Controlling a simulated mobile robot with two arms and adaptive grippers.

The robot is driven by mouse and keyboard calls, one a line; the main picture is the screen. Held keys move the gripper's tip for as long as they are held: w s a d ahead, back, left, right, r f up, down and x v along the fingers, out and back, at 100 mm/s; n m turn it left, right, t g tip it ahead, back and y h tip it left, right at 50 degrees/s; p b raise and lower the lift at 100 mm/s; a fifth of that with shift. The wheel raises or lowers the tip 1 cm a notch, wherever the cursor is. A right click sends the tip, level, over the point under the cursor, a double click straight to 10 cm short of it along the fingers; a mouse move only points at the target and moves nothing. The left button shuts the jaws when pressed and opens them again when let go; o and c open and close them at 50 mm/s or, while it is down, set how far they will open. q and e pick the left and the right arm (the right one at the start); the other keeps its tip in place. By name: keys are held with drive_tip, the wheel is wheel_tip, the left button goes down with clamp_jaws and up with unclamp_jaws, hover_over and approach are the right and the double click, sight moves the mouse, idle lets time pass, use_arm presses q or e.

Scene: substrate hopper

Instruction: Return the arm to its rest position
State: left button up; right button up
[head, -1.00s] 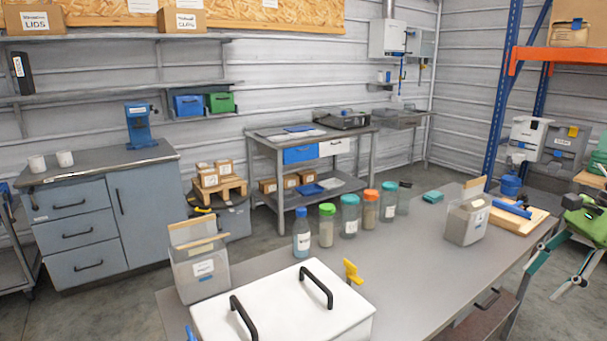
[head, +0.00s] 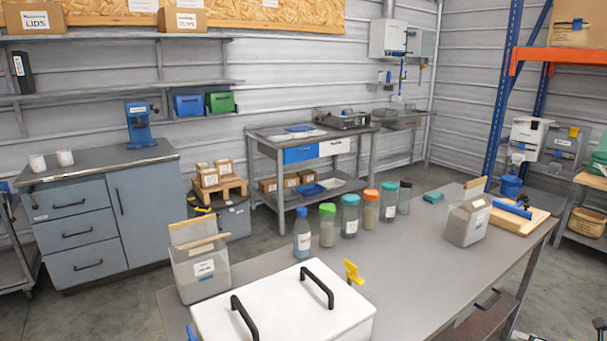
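Neither of my grippers shows in the head view. Only a small dark piece at the lower right corner and a pale sliver at the bottom edge near it may be parts of my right arm; I cannot tell which parts. The grey table (head: 420,245) in front of me has no arm over it.
On the table stand a white box (head: 285,315) with two black handles, a row of several jars and bottles (head: 350,216), and two grey bins, left (head: 202,275) and right (head: 467,222). A wooden board (head: 515,222) lies at the right end.

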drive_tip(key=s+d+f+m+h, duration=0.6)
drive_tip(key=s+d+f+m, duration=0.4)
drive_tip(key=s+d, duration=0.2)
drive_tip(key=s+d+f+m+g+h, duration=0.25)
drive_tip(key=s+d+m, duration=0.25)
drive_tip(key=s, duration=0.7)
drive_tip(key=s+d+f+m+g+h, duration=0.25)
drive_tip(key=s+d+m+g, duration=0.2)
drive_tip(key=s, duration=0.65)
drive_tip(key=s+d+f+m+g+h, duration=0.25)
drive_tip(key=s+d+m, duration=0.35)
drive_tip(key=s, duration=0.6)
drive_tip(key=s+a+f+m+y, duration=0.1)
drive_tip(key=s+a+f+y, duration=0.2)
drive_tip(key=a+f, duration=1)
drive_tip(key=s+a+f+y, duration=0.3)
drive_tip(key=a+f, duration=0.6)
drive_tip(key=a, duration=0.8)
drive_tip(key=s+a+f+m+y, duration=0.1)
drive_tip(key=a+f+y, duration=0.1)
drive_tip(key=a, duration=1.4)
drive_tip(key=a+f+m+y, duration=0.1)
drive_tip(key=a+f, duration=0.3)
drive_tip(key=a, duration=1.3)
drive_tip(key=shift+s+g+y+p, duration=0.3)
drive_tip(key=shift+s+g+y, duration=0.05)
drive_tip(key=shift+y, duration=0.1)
